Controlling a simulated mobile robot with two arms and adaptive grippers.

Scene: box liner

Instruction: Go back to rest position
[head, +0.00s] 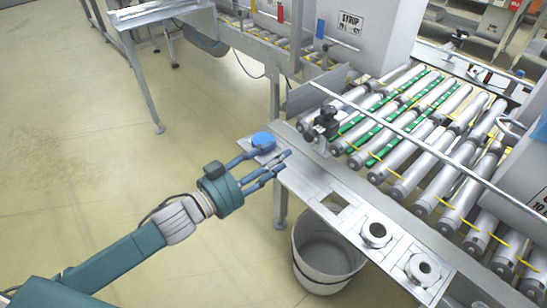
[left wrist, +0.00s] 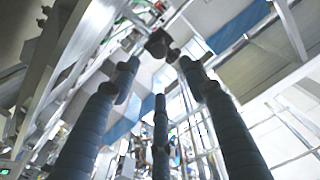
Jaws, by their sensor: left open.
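My left gripper (head: 274,160) reaches in from the left in the head view, over the near edge of a metal shelf (head: 300,184). Its dark blue fingers are spread and nothing shows between them. A round blue object (head: 263,140) is on the shelf just beyond the fingertips; I cannot tell whether a finger touches it. In the left wrist view the three fingers of the left gripper (left wrist: 158,80) stand apart with only blurred surroundings beyond. My right gripper is not in view.
A roller conveyor (head: 415,140) with green strips runs behind the shelf. A grey bin (head: 325,255) stands on the floor below it. The shelf also has a square opening and two round metal fittings (head: 376,233). A metal table (head: 160,12) stands at the upper left. The floor (head: 80,130) at left is clear.

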